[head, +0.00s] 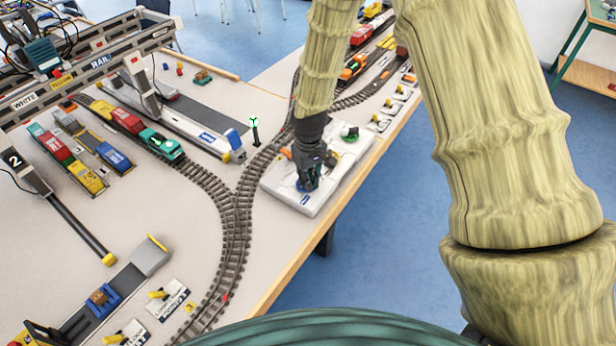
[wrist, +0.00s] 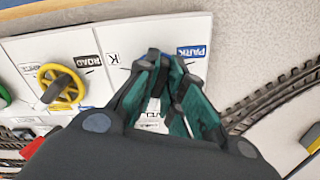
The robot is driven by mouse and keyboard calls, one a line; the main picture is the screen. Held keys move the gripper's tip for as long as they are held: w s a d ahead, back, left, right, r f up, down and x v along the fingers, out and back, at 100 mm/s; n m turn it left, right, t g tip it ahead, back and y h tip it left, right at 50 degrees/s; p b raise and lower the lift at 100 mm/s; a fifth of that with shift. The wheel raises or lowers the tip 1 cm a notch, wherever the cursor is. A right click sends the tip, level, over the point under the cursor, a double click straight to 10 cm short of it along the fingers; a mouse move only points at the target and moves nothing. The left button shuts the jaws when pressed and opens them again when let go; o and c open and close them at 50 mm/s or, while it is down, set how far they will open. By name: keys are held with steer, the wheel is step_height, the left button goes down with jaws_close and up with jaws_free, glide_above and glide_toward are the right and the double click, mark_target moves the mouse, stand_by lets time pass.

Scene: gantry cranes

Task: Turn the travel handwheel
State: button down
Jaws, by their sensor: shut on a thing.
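In the head view, my gripper (head: 307,184) reaches down onto the white control panel (head: 327,195) at the table's edge. In the wrist view, its dark and green fingers (wrist: 160,60) are closed together over the white panel (wrist: 122,30). They are shut on a handwheel that they almost wholly hide; only a small bluish bit shows by the tips. Its shape and turn angle cannot be told. A blue PARK label (wrist: 190,51) lies beside the fingertips. A separate yellow handwheel (wrist: 61,86) stands to the left, by a black ROAD label (wrist: 88,61).
Railway track (head: 237,215) curves past the panel's left side. A green control (head: 350,133) sits on the panel's far part. Coloured trains (head: 155,143) and gantry cranes (head: 75,65) stand on the left. The table's wooden edge (head: 290,270) is close, with blue floor beyond.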

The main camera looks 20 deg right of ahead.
steer(key=n, duration=0.2)
steer(key=n+p, duration=0.1)
steer(key=n, duration=0.2)
steer(key=shift+w+d+r+n+p, duration=0.1)
steer(key=shift+w+d+n+p, duration=0.1)
steer(key=shift+d+n+p, duration=0.1)
steer(key=n, duration=0.2)
steer(key=n+p, duration=0.1)
steer(key=n, duration=0.2)
steer(key=shift+w+d+p, duration=0.15)
steer(key=shift+w+p, duration=0.05)
steer(key=shift+p, duration=0.1)
steer(key=shift+n, duration=0.4)
steer(key=c, duration=1.5)
jaws_free()
step_height(320, 180, up, 12)
steer(key=shift+f, duration=0.1)
